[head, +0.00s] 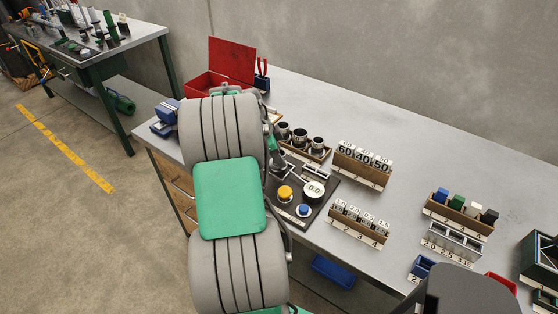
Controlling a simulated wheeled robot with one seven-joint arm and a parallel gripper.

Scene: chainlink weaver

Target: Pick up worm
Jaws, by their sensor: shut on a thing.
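My own arm, grey with a green cover, fills the middle of the head view and hides much of the bench's left end. My gripper is not clearly visible; its fingertips seem hidden behind the arm. I cannot make out a worm for certain, nor what the jaws hold. A dark machine plate (329,193) lies right of my arm, with a yellow button (285,192), a blue button (304,210) and a round dial (314,189) reading 0.0. Part of the plate is covered by my arm.
Behind the plate stand several dark cups (300,136) and a rack marked 60, 40, 50 (362,164). A numbered rack (359,225) is to its right. A rack of coloured blocks (457,213) stands farther right. An open red box (204,84) and blue vise (163,128) are left.

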